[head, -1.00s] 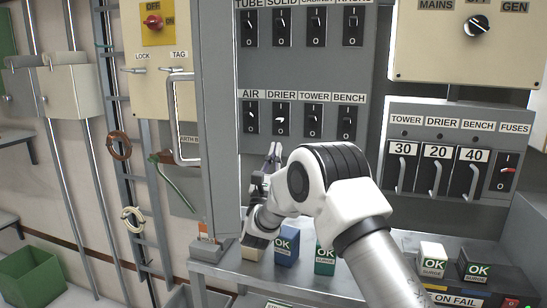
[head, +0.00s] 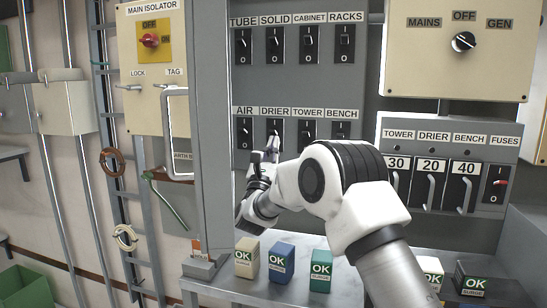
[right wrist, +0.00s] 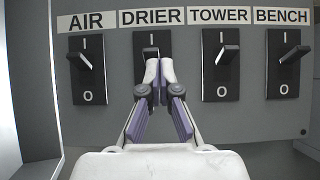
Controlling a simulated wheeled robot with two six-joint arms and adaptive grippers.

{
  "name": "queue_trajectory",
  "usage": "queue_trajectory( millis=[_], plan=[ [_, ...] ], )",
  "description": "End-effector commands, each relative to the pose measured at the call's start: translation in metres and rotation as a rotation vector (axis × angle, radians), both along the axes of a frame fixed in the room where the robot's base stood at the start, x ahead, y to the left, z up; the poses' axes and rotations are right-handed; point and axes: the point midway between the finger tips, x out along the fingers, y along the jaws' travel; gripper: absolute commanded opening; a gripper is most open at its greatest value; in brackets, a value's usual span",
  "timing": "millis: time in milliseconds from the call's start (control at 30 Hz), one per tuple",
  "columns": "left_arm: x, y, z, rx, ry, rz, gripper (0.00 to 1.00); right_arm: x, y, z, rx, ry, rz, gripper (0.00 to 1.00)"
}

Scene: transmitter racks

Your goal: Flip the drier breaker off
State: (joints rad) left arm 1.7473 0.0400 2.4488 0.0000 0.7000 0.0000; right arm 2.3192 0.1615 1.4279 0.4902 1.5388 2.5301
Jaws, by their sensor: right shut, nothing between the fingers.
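The drier breaker (head: 273,127) is a black switch on the grey panel under the DRIER label, between the AIR and TOWER breakers. In the right wrist view the drier breaker (right wrist: 141,70) is marked I at the top; its lever shows just above my fingertips and is partly hidden by them. My right gripper (head: 271,150) is shut and empty, its fingers pointing at the panel. In the right wrist view its fingertips (right wrist: 159,72) overlap the drier breaker just below the lever; I cannot tell whether they touch it. My left gripper is not in view.
The AIR breaker (right wrist: 87,70), TOWER breaker (right wrist: 220,65) and BENCH breaker (right wrist: 284,64) flank it closely. A shelf below holds a beige box (head: 247,257), a blue box (head: 281,263) and a green box (head: 321,272). A handle (head: 167,135) stands at the left.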

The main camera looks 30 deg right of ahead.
Motion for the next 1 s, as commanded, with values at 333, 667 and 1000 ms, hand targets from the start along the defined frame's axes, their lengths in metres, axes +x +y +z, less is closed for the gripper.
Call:
queue_trajectory(
  millis=[333,667,1000],
  plan=[
    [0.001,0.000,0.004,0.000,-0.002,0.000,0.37,-0.005,0.009,-0.010,-0.001,0.006,0.002,0.00],
    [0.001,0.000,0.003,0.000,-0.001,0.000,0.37,-0.034,0.043,-0.044,-0.003,0.007,0.001,0.00],
    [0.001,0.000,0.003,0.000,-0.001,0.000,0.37,-0.038,0.047,-0.048,-0.002,0.005,0.000,0.00]
  ],
)
